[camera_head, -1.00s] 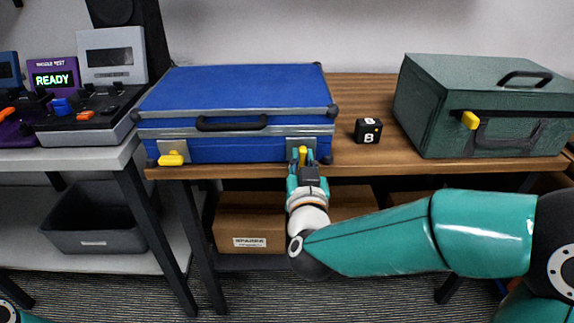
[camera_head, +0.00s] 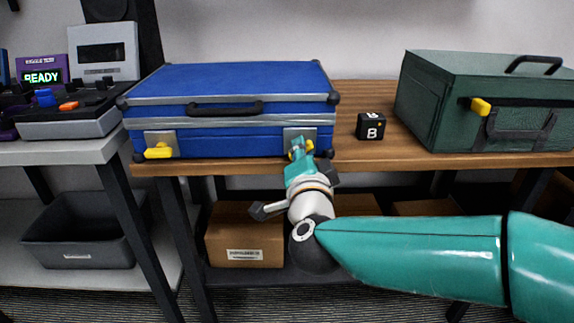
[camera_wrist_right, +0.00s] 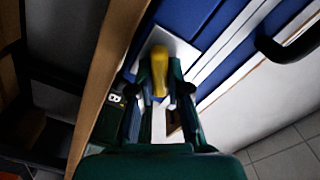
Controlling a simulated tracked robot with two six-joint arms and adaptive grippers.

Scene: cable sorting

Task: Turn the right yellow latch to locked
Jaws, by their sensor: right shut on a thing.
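The blue case (camera_head: 235,88) lies closed on the wooden table with its handle facing me. Its right yellow latch (camera_head: 309,144) is mostly hidden behind my right gripper (camera_head: 300,150). The visible yellow bits suggest a slanted latch, but its exact angle is hard to tell. In the right wrist view, the yellow latch (camera_wrist_right: 159,68) stands on its light metal plate between the two fingers of my right gripper (camera_wrist_right: 159,92), which is shut on it. The left yellow latch (camera_head: 158,153) lies sideways on its plate. My left gripper is out of view.
A small black block marked B (camera_head: 370,127) stands right of the case. A green case (camera_head: 440,95) with a yellow latch (camera_head: 480,106) is further right. Grey devices (camera_head: 75,122) stand on the left bench. Cardboard boxes (camera_head: 245,233) sit on the shelf below.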

